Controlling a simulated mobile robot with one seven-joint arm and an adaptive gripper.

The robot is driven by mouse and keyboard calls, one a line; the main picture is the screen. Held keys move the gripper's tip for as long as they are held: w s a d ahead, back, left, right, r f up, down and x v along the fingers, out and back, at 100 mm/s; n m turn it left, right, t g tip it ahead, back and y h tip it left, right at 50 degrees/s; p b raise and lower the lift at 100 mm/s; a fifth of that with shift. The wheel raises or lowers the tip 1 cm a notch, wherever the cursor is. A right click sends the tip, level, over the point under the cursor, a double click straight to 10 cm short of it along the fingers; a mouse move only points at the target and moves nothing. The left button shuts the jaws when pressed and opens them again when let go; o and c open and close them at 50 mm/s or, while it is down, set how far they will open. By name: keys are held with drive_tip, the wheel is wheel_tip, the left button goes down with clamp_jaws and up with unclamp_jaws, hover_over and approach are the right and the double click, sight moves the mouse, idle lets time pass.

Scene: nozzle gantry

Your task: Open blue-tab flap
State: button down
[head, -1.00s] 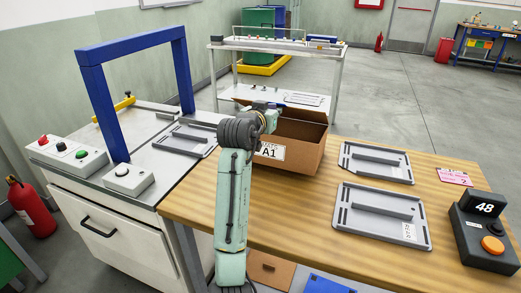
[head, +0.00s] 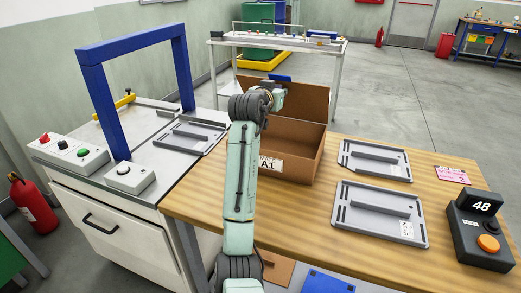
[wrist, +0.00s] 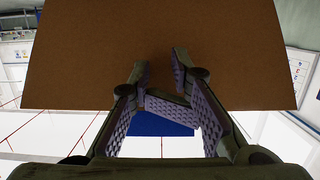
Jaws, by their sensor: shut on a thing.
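The brown cardboard box (head: 303,160) stands on the wooden table with its top open toward me. Its flap (head: 306,104) stands raised at the far side, and the blue tab (head: 281,78) shows at its top edge. My gripper (head: 275,94) is at the flap beside the tab, partly hidden by my wrist. The brown flap (wrist: 90,60) fills the upper middle there. The exact contact is hard to see.
Two grey trays (head: 375,160) (head: 380,227) lie right of the box, with a control box (head: 482,232) beyond them. A blue frame (head: 97,108) stands on the left bench. A white table (head: 333,75) stands behind the box.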

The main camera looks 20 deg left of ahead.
idle(0.3)
drive_tip(key=shift+w+d+r, duration=0.1)
drive_tip(key=shift+w+r, duration=0.25)
drive_tip(key=shift+w, duration=0.75)
drive_tip(key=shift+w+a+r, duration=0.1)
drive_tip(key=shift+w+r, duration=0.25)
drive_tip(key=shift+w, duration=0.8)
drive_tip(key=shift+w+d+r, duration=0.1)
drive_tip(key=shift+w+r, duration=0.25)
drive_tip(key=shift+w, duration=0.75)
drive_tip(key=w, duration=0.6)
drive_tip(key=shift+d+f, duration=0.1)
